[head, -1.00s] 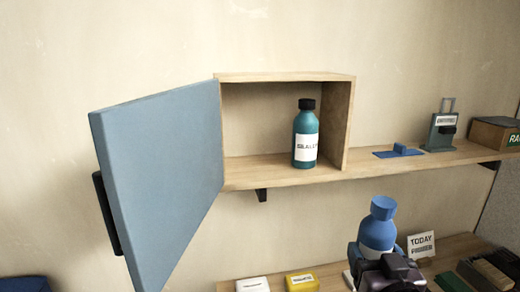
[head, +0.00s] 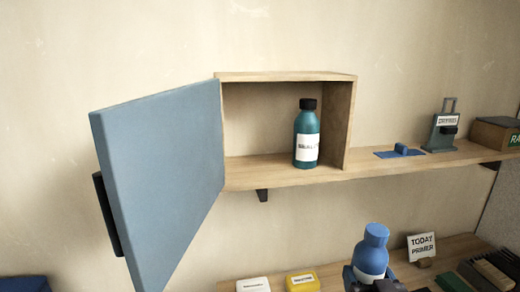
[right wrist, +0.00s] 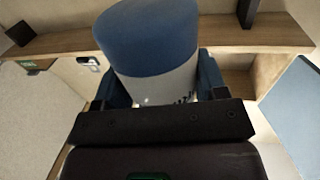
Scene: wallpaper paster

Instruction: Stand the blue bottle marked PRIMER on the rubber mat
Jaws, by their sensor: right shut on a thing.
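The blue bottle (head: 371,252) with a blue cap and white label band is in my right gripper (head: 374,279), low in the head view, in front of the lower bench. It is tilted a little. The right gripper is shut around its label, whose wording I cannot read. In the right wrist view the bottle (right wrist: 152,40) stands between the fingers. I cannot make out a rubber mat for certain; a flat dark green piece (head: 452,283) lies on the bench at lower right. My left gripper is not in view.
A teal bottle (head: 306,136) stands in the open wall cabinet (head: 348,120); its blue door (head: 160,180) swings out left. The lower bench (head: 410,272) holds a TODAY PRIMER sign (head: 422,246), a yellow box (head: 302,284) and a white box (head: 253,285).

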